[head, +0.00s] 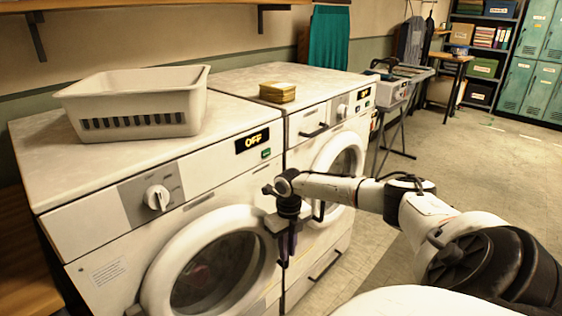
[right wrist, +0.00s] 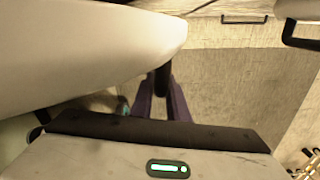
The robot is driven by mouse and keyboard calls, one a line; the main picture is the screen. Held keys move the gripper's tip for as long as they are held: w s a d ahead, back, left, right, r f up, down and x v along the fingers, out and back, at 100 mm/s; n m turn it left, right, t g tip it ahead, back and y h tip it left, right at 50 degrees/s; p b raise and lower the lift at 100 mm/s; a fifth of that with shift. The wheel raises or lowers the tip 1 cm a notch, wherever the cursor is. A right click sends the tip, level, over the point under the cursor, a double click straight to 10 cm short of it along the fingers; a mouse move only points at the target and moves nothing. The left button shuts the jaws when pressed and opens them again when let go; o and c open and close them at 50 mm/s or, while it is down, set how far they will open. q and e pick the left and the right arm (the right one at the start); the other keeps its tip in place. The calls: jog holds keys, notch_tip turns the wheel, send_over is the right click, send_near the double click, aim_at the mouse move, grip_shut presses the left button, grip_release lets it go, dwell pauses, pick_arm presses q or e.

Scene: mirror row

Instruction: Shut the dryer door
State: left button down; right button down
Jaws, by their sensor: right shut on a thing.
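Two white front-loading machines stand side by side, and no readable label tells me which is the dryer. The near left machine (head: 95,225) has a round white-rimmed door (head: 168,270) with dark glass. My right gripper (head: 287,245) points down at the right edge of this door. In the right wrist view its purple fingers (right wrist: 162,105) are shut on a dark upright bar (right wrist: 162,80), which looks like the door's handle, beside the white door rim (right wrist: 90,50). I cannot tell how far this door stands from the machine front. My left gripper is out of view.
The right machine (head: 305,125) has its own round door (head: 340,160). A white basket (head: 135,105) and a small yellowish stack (head: 277,92) sit on top. A folding stand (head: 405,75) is beyond. The floor (head: 470,165) to the right is open.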

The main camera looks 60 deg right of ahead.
jog(key=c, duration=1.7)
grip_release()
notch_tip(320, 180, up, 10)
jog(key=shift+r+p, duration=0.1)
jog(key=shift+p, duration=0.3)
